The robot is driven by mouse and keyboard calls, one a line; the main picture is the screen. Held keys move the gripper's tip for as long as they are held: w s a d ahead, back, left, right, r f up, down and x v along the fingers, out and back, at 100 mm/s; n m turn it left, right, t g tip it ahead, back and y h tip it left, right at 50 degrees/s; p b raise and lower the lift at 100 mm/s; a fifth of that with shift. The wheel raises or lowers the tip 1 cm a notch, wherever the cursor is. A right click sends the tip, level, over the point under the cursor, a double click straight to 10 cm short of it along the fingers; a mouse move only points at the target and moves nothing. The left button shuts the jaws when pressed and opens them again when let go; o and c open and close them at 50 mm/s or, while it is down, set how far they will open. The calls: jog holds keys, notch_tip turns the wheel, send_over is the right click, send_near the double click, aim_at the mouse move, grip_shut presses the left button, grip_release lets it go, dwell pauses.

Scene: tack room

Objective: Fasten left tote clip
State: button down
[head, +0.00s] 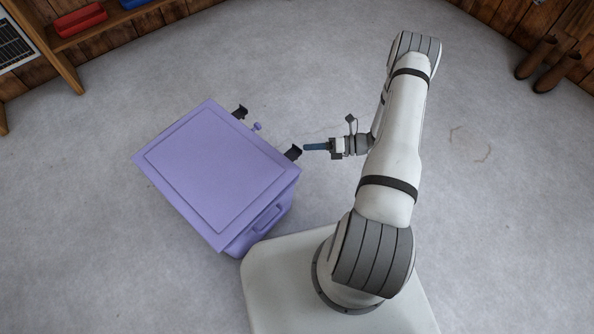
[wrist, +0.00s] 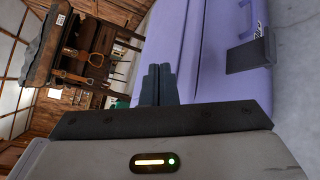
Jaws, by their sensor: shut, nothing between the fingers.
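The lidded purple tote (head: 215,175) stands on the floor at the left in the head view. It has two black clips on its upper-right side, both sticking out from the wall. The nearer clip (head: 293,152) is just left of my gripper (head: 307,147), with a small gap. The farther clip (head: 240,112) is up and left. In the wrist view, my gripper (wrist: 159,75) has its dark blue fingers together and empty, in front of the purple wall (wrist: 205,70). A black clip flap (wrist: 250,52) juts out at right, clear of the fingers.
Brown boots (head: 545,62) stand far right. A wooden shelf (head: 110,18) with red and blue boxes is upper left. The floor beyond the clips is clear.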

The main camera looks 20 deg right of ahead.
aim_at(290, 157)
jog(key=s+f+m+t+b, duration=0.1)
jog(key=f+m+t+b, duration=0.1)
jog(key=f, duration=0.6)
jog(key=s+d+f+m+t+h+b, duration=0.1)
jog(key=s+f+m+t, duration=0.1)
jog(key=f+m+t, duration=0.2)
notch_tip(290, 157, down, 6)
jog(key=m, duration=0.3)
jog(key=shift+s+r+h+b, duration=0.2)
jog(key=shift+s+h+b, duration=0.1)
jog(key=shift+b, duration=0.1)
jog(key=shift+d, duration=0.1)
jog(key=b+x, duration=0.3)
jog(key=x, duration=0.7)
jog(key=shift+w+d+r+b, duration=0.2)
jog(key=shift+w+d, duration=0.35)
jog(key=shift+d, duration=0.3)
jog(key=shift+w+d+r+b, duration=0.2)
jog(key=shift+w+d, duration=0.35)
jog(key=shift+d, duration=0.3)
